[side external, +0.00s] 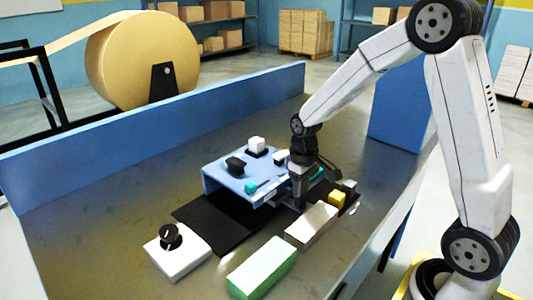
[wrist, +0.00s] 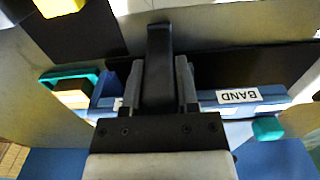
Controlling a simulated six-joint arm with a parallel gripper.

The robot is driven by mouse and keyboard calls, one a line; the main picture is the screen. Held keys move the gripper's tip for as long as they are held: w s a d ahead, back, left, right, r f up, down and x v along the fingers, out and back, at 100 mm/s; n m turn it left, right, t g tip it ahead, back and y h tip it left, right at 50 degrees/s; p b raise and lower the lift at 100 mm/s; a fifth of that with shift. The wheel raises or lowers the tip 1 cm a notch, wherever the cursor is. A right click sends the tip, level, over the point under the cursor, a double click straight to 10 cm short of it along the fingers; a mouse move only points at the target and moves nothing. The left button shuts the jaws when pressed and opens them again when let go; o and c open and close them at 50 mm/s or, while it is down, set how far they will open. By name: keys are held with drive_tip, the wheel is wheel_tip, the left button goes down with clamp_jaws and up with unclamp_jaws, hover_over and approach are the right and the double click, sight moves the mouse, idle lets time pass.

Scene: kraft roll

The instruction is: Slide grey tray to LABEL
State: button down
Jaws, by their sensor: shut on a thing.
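My gripper (side external: 299,203) is at the front edge of a blue raised stand (side external: 222,176). In the wrist view its fingers (wrist: 160,78) are shut on a dark upright bar-like handle (wrist: 158,45). I cannot make out whether this handle belongs to the grey tray; no tray is clearly visible. A white tag reading BAND (wrist: 238,96) shows upside down on the stand's front edge. No tag reading LABEL can be read; the gripper hides part of this edge.
A black mat (side external: 205,213) runs beside the stand. A white box with a black knob (side external: 178,262), a green block (side external: 262,268), a cream block (side external: 312,226) and a yellow cube (side external: 337,200) are nearby. A low blue wall (side external: 150,135) bounds the table's back.

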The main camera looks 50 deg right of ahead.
drive_tip(key=shift+d, duration=1.85)
drive_tip(key=shift+r, duration=0.1)
drive_tip(key=shift+c, duration=1.8)
unclamp_jaws()
drive_tip(key=shift+d, duration=0.1)
drive_tip(key=shift+r, duration=0.1)
wheel_tip(320, 180, up, 8)
drive_tip(key=shift+f, duration=0.25)
